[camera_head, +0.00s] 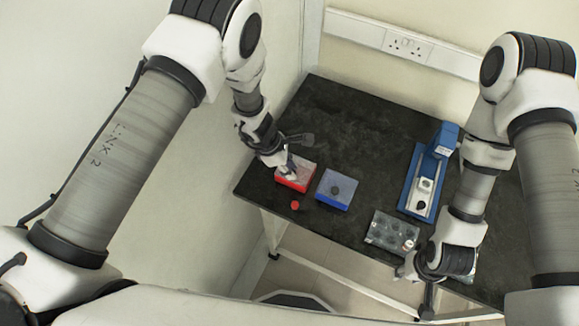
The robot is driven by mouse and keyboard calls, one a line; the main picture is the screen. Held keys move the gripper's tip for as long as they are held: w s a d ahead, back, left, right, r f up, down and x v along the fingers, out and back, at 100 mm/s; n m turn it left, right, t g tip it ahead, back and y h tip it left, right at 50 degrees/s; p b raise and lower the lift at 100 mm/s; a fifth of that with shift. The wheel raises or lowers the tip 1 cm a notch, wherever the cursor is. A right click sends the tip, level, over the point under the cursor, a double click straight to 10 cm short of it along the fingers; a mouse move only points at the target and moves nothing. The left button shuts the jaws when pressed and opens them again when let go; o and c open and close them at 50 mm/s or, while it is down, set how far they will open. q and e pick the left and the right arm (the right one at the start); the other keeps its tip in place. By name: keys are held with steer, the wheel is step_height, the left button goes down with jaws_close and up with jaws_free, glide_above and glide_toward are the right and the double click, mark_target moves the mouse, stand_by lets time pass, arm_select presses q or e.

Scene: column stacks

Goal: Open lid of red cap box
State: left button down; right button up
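The red box (299,185) sits on the black table towards its left side, with a pale, greyish top. A small round red cap (295,205) lies on the table just in front of it. My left gripper (290,170) is over the left part of the red box, at or very close to its top. It hides part of the box. I cannot tell whether its fingers are open or shut, or whether they touch the lid. My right gripper (418,285) is low at the table's front right, largely hidden by its own wrist.
A blue box (336,189) stands just right of the red box. A clear tray (390,233) with round wells lies near the front edge, close to my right gripper. A blue and white device (428,175) stands at the right. The table's (350,115) back left is clear.

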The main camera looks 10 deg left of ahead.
arm_select(q)
steer(key=shift+w+r+g+p, duration=0.2)
steer(key=shift+r+g+p, duration=0.2)
steer(key=shift+p, duration=0.4)
steer(key=shift+w+d+g+y, duration=0.1)
steer(key=shift+w+g+y, duration=0.1)
steer(key=shift+g+y, duration=0.15)
steer(key=g+b, duration=0.1)
steer(key=b, duration=0.1)
steer(key=w+r+g+b, duration=0.1)
steer(key=b, duration=0.2)
steer(key=w+n+g+y+b, duration=0.1)
steer(key=g+b, duration=0.1)
steer(key=b, duration=0.1)
steer(key=shift+w+d+r, duration=0.25)
steer(key=shift+d, duration=0.1)
steer(key=shift+w+r+g+y+b, duration=0.25)
steer(key=shift+r+g+b, duration=0.25)
steer(key=shift+b, duration=0.3)
steer(key=shift+d, duration=0.1)
